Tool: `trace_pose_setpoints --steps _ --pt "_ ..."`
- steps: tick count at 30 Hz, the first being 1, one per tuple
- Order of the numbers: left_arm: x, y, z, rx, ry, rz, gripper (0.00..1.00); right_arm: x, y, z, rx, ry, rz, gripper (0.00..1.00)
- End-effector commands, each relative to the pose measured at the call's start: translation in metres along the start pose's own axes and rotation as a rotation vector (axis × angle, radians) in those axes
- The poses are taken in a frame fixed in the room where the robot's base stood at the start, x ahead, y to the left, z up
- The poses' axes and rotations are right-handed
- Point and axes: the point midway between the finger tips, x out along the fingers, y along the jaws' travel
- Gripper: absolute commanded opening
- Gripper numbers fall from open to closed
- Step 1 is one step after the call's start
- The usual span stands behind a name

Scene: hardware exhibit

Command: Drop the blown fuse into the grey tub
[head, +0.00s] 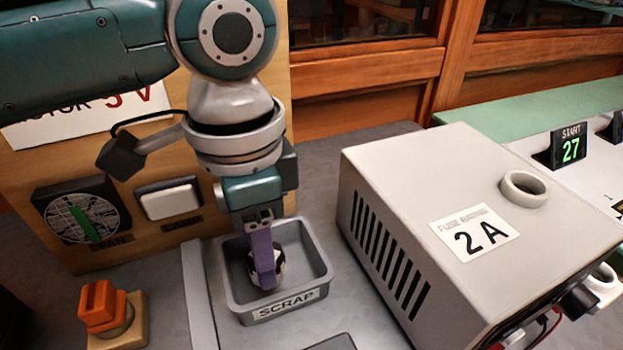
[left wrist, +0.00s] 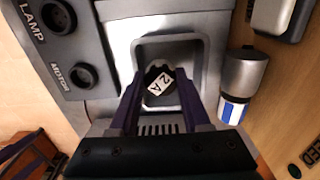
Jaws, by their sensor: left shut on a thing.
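The grey tub (head: 320,268), labelled SCRAP, stands on the grey bench top. My left gripper (head: 264,284) points down over the tub, its purple fingers shut on the fuse (head: 252,268). The fuse is dark with a white label and is partly hidden behind a finger in the head view. In the left wrist view the fuse (left wrist: 160,84) shows its 2A label between the two fingers (left wrist: 158,100), with the grey tub (left wrist: 203,62) behind it. I cannot tell how far the fuse is above the tub floor. My right gripper is not in view.
A large grey box (head: 400,180) marked 2A stands right of the tub. A wooden panel (head: 150,240) with a fan and lamp rises behind it. An orange switch (head: 102,308) sits at the front left. A silver cylinder with a blue-and-white band (left wrist: 243,78) is beside the tub.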

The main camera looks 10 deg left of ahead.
Motion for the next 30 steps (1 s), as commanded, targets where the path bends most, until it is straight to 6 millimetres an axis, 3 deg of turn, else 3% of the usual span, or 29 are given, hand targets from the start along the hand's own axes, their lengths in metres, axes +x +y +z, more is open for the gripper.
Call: trace_pose_setpoints --steps 1,10,20,30 --pt "0.0 0.0 0.0 0.0 0.0 0.0 0.49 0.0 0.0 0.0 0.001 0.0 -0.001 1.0" --pt "0.0 0.0 0.0 0.0 0.0 0.0 0.82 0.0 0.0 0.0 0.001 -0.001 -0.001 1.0" --pt "-0.007 0.0 -0.001 0.0 0.002 0.0 0.82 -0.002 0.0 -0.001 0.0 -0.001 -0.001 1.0" --pt "-0.073 0.0 -0.001 0.001 0.003 -0.001 0.82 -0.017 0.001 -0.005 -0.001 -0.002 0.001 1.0"
